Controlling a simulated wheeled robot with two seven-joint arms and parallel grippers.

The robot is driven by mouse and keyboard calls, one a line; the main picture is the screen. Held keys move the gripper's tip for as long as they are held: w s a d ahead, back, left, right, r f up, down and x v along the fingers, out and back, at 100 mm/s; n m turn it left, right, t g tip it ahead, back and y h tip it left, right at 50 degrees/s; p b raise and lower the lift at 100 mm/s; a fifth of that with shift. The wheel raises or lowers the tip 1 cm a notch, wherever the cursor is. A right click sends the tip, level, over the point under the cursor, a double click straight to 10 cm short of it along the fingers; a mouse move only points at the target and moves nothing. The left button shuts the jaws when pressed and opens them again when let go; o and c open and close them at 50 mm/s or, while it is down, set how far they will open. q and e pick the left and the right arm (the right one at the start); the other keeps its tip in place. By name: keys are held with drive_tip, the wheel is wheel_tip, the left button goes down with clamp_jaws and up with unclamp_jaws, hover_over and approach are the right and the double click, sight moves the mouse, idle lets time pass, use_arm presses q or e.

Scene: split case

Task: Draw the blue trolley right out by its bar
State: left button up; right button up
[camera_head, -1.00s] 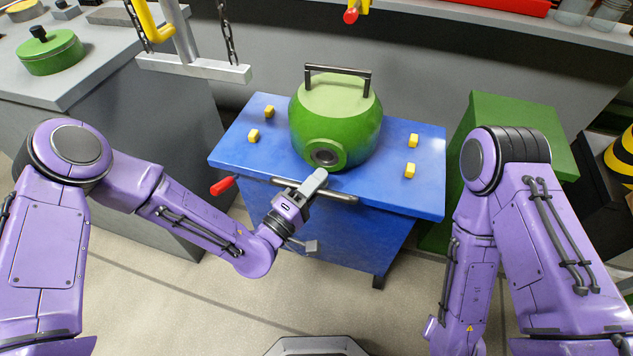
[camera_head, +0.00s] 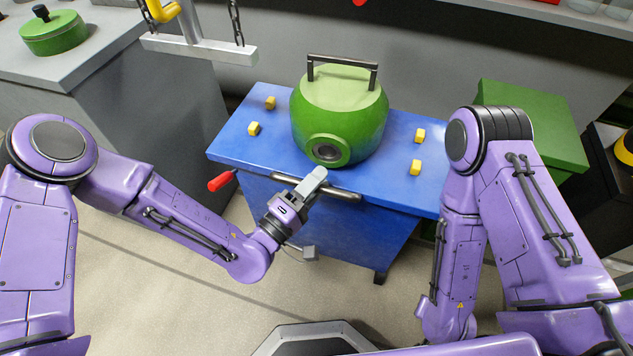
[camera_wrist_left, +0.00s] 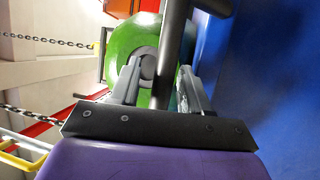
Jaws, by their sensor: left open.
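The blue trolley (camera_head: 233,146) stands ahead of me in the head view, its bar (camera_head: 342,193) along the upper front edge. A round green vessel (camera_head: 338,112) with a black top handle sits on it. The trolley's blue face (camera_wrist_left: 275,80) fills the right side there. My right arm is in the head view, but I cannot make out its gripper.
A red-handled lever (camera_head: 221,181) sticks out at the trolley's left. Several yellow blocks (camera_head: 254,128) lie on its top. A grey counter (camera_head: 140,85) stands left, a green box (camera_head: 530,115) right. A beam (camera_head: 200,49) hangs on chains. Floor in front is clear.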

use_arm(q)
drive_tip(key=v, duration=1)
drive_tip(key=shift+a+b, duration=0.15)
drive_tip(key=shift+b, duration=0.25)
